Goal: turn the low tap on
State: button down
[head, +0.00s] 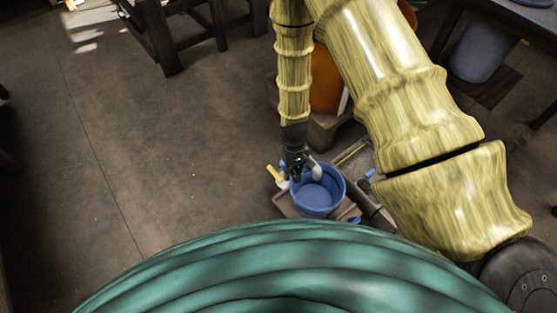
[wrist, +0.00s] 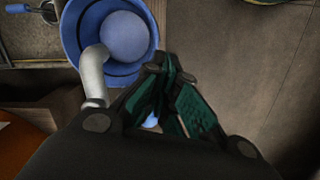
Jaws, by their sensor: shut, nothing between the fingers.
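The low tap's pale curved spout (head: 314,168) hangs over a blue bucket (head: 330,207) in the head view. In the wrist view the spout (wrist: 95,72) bends down over the bucket (wrist: 70,35) at the upper left. My gripper (head: 293,172) is beside the spout, on its left in the head view. In the wrist view my gripper (wrist: 168,72) has its dark green fingers shut and empty, to the right of the spout. A small pale blue piece (wrist: 152,121) shows between the finger links; I cannot tell whether it is the tap's handle. The tap's base is mostly hidden.
An orange rounded body (head: 325,80) stands behind the tap, partly hidden by my arm. A yellow-handled item (head: 275,175) lies left of the bucket. A shallow tray (head: 356,158) is on its right. Open floor (head: 170,140) lies to the left.

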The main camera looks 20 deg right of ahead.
jog(key=w+a+r+b, duration=0.1)
jog(key=w+b, duration=0.4)
jog(key=w, duration=0.5)
jog(key=w+a+r+n+g+b, duration=0.1)
jog(key=w+r+b, duration=0.3)
jog(key=w, duration=0.5)
jog(key=shift+w+a+b, duration=0.35)
jog(key=shift+a+b, duration=0.1)
jog(key=shift+b, duration=0.5)
jog(key=s+d+f+b, duration=0.1)
jog(key=s+f+b, duration=0.3)
jog(key=f, duration=0.5)
jog(key=shift+s, duration=1.25)
